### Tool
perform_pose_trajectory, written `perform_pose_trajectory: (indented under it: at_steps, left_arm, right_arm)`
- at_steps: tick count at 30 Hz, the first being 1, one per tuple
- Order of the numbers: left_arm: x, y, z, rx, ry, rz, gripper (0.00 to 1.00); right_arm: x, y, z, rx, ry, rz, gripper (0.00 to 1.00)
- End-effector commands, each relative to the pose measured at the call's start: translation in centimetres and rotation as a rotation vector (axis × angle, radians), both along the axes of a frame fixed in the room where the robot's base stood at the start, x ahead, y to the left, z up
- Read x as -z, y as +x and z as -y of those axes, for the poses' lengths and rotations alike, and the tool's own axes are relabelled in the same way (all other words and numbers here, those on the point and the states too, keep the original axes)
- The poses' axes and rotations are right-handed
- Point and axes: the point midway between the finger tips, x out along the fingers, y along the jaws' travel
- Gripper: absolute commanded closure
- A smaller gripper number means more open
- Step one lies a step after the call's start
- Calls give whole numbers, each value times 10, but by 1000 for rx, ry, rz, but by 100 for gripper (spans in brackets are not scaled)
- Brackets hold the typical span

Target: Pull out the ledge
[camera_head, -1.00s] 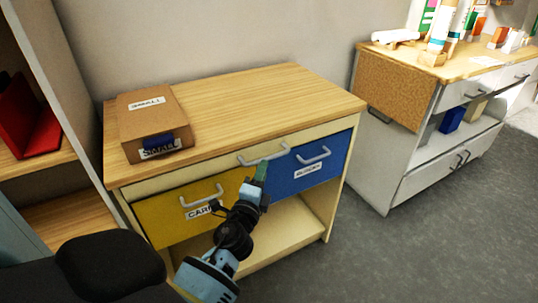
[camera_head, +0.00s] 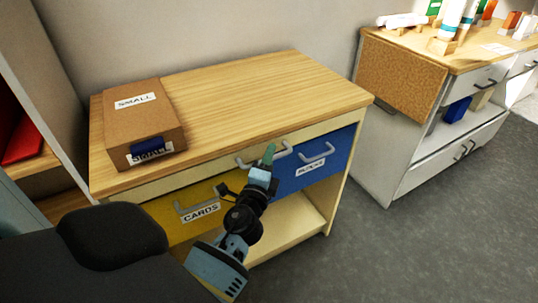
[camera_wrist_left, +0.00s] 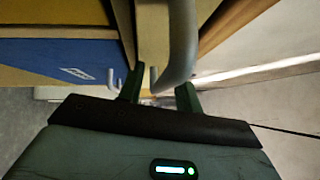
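The ledge (camera_head: 220,171) is a cream strip directly under the wooden top of the cabinet, with a grey bar handle (camera_head: 245,163) at its middle. It looks flush with the cabinet front. My left gripper (camera_head: 269,154) is at this handle, its green fingertips overlapping it in the head view. In the left wrist view, the fingers (camera_wrist_left: 159,92) are open and apart, with the curved handle (camera_wrist_left: 182,45) running between and just ahead of them. Whether a finger touches the bar cannot be told. My right gripper is not in view.
Below the ledge are a yellow drawer (camera_head: 165,222) labelled CARDS and a blue drawer (camera_head: 330,160), each with a handle. A brown box (camera_head: 125,115) labelled SMALL sits on the top's left. A second cabinet (camera_head: 385,150) stands to the right. Grey floor (camera_head: 400,250) in front is clear.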

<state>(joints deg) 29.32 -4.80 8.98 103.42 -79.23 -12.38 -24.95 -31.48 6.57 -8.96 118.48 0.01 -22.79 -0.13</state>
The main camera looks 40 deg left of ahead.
Motion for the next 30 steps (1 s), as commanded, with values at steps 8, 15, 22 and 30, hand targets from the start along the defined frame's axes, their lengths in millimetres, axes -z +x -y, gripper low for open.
perform_pose_trajectory:
  at_steps: [8, 15, 22, 30]
  left_arm:
    - [0, 0, 0, 0, 0, 0, 79]
    - [0, 0, 0, 0, 0, 0, 100]
    - [0, 0, 0, 0, 0, 0, 100]
    - [1, 1, -2, 1, 0, -1, 100]
  right_arm:
    - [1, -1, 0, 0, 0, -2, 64]
    - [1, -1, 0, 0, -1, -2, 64]
    - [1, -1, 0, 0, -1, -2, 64]
    - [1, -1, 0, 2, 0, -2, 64]
